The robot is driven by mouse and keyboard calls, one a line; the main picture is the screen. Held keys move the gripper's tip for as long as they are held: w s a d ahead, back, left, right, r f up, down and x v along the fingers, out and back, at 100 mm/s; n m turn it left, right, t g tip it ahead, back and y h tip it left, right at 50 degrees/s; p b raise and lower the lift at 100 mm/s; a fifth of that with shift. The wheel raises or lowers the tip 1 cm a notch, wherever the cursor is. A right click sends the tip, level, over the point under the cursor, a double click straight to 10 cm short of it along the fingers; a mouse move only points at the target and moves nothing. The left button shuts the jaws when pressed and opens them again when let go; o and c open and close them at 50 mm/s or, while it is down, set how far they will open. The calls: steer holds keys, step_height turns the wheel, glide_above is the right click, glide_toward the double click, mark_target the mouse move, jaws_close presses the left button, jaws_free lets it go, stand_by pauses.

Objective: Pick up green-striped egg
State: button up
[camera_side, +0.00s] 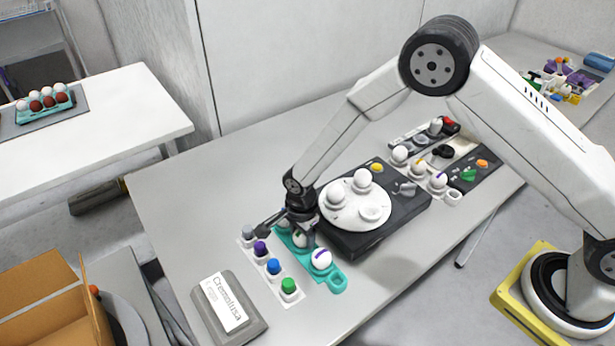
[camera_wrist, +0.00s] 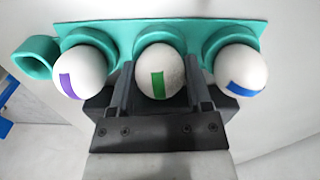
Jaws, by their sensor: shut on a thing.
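The green-striped egg (camera_wrist: 158,73) is white with a green stripe and sits in the middle cup of the teal tray (camera_wrist: 115,28) in the wrist view. My gripper (camera_wrist: 159,92) is shut on this egg, one finger on each side. In the side view my gripper (camera_side: 302,228) is low over the teal tray (camera_side: 337,282) and partly hides the green-striped egg (camera_side: 299,240). A purple-striped egg (camera_wrist: 80,72) is in the cup to the left in the wrist view, and a blue-striped egg (camera_wrist: 241,70) is in the cup to the right.
A strip with grey, purple, blue and green caps (camera_side: 288,286) lies beside the tray. A black unit with a round white plate (camera_side: 342,214) holding eggs stands close to the right. A labelled grey box (camera_side: 228,304) is at the front. Bare table lies behind my gripper.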

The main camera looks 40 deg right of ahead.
steer(key=shift+r, duration=0.15)
steer(key=shift+r, duration=0.85)
steer(key=s+d+r, duration=0.4)
steer(key=s+r, duration=0.7)
steer(key=s, duration=0.2)
steer(key=shift+s, duration=0.2)
steer(key=shift+w+d, duration=0.1)
steer(key=shift+d, duration=0.05)
steer(key=w+d, duration=0.8)
steer(key=d, duration=0.4)
steer(key=shift+f, duration=0.25)
